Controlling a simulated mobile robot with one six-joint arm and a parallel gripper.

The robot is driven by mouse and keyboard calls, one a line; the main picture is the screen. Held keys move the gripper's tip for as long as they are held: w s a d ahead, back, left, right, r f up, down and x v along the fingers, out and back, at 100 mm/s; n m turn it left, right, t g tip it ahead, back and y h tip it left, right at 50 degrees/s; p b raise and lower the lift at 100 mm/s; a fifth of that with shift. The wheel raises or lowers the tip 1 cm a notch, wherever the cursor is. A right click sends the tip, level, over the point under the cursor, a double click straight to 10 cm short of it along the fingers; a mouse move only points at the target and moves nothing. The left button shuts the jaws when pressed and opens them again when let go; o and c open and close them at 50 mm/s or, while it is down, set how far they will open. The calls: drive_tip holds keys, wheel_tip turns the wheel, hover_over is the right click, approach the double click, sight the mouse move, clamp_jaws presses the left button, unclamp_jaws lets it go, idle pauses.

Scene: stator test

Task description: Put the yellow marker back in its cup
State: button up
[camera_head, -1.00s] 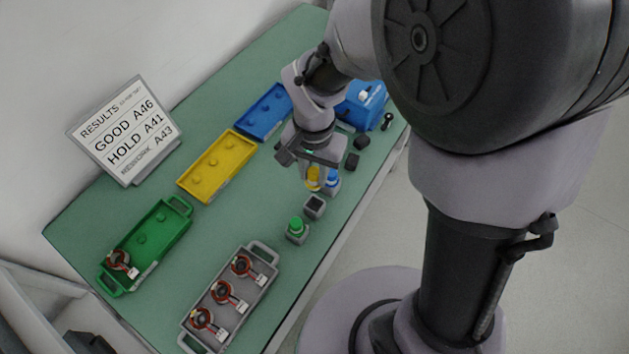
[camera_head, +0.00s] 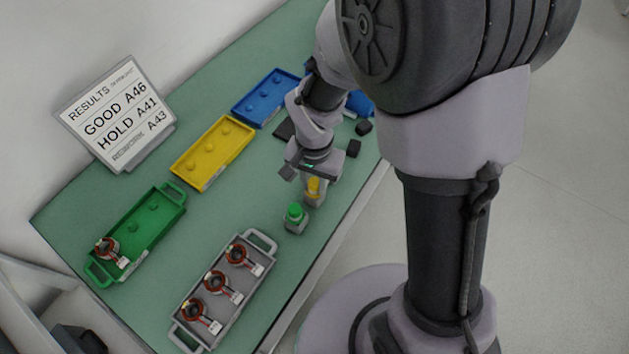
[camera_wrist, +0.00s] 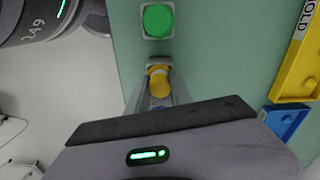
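The yellow marker (camera_head: 313,187) is between the fingers of my gripper (camera_head: 315,186), which looks shut on it. In the wrist view the yellow marker (camera_wrist: 159,83) shows between the converging fingers. A small grey cup (camera_head: 312,201) is directly below the marker, partly hidden. I cannot tell whether the marker's lower end is inside it or just above. The cup's pale rim (camera_wrist: 158,61) shows behind the marker in the wrist view. A bit of blue, probably the blue marker (camera_wrist: 158,104), shows between the fingers; it is hidden in the head view.
A grey tray (camera_head: 237,293) holds red stators. Green (camera_head: 148,226), yellow (camera_head: 198,172) and blue (camera_head: 268,92) trays line the back, near a results sign (camera_head: 115,115). Small dark blocks (camera_head: 354,148) lie at right.

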drive_tip(key=o, duration=0.4)
drive_tip(key=shift+o, duration=0.2)
drive_tip(key=shift+r, duration=0.15)
wheel_tip(320, 180, up, 18)
drive_tip(key=d+t+p, duration=0.1)
drive_tip(key=d+p, duration=0.1)
drive_tip(key=p, duration=0.4)
drive_tip(key=s+d+r+n+t+y, duration=0.1)
drive_tip(key=s+d+r+t, duration=0.3)
drive_tip(key=s+r, duration=0.6)
drive_tip(key=shift+s+d+r+t+y, duration=0.4)
drive_tip(key=shift+s+y, duration=0.1)
drive_tip(key=shift+s, duration=0.15)
drive_tip(key=shift+f+b, duration=0.15)
drive_tip(key=shift+b, duration=0.15)
